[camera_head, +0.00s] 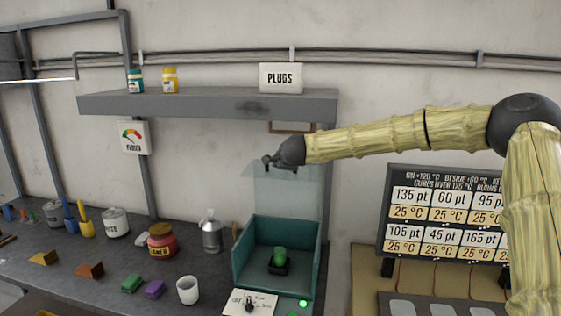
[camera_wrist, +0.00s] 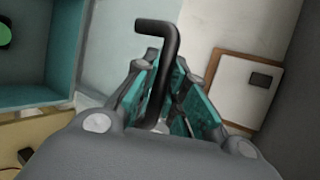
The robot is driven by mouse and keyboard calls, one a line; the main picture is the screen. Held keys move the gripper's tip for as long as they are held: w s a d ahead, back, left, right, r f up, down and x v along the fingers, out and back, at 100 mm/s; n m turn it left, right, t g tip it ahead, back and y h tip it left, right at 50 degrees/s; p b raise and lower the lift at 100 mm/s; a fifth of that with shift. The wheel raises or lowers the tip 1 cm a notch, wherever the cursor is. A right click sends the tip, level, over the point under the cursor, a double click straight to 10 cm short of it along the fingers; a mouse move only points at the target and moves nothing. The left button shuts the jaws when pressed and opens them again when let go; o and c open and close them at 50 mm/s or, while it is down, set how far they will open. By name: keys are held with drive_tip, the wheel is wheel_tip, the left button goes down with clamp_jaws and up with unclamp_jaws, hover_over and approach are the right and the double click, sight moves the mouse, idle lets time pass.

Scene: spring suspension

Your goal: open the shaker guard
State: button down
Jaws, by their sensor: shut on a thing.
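The shaker guard (camera_head: 290,200) is a clear, pale panel. It stands raised above the teal shaker box (camera_head: 240,262), with its upper edge near my gripper (camera_head: 268,162). The box is open at the top, and a green thing (camera_head: 279,256) sits on a dark holder inside it. In the wrist view, a dark bent handle (camera_wrist: 158,32) runs between the fingers of my gripper (camera_wrist: 163,88). My gripper is shut on this handle. Where the handle joins the guard is hidden.
A grey shelf (camera_head: 210,104) with a PLUGS box (camera_head: 281,78) hangs just above and left of my gripper. The bench (camera_head: 60,262) holds several jars, blocks and a white cup (camera_head: 187,290). A sign board (camera_head: 440,212) stands right.

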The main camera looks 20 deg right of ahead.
drive_tip(key=c, duration=1.5)
unclamp_jaws()
drive_tip(key=shift+o, duration=0.2)
drive_tip(key=v, duration=1.2)
drive_tip(key=shift+f, duration=0.15)
